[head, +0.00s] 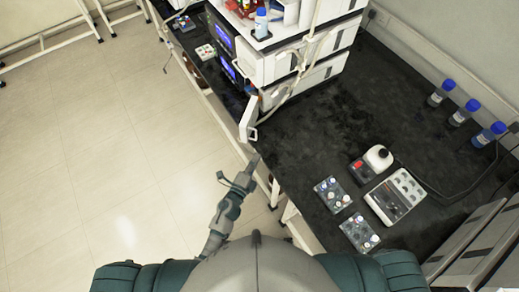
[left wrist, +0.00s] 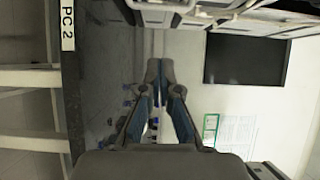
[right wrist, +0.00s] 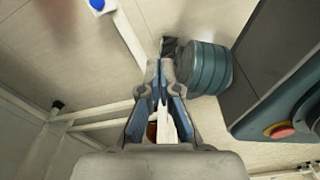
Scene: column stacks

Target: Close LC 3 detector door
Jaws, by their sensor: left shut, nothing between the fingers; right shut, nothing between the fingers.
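The instrument stack (head: 306,58) stands on the black bench at the top of the head view. A narrow white door (head: 249,114) with a small handle (head: 252,134) sticks out from its lower front, standing open. I cannot read a label on it. My left gripper (head: 254,161) is shut and empty, just below the door's handle end and apart from it. In the left wrist view, its fingertips (left wrist: 160,64) are together, with white instrument parts (left wrist: 185,8) along the top edge. My right gripper (right wrist: 165,64) is shut and empty in the right wrist view; the head view does not show it.
Vial trays (head: 332,195), a white device (head: 396,197) and a small mixer (head: 378,157) stand on the near bench. Blue-capped bottles (head: 463,113) line the wall. White tubing (head: 296,82) hangs before the stack. Open floor (head: 110,150) lies left.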

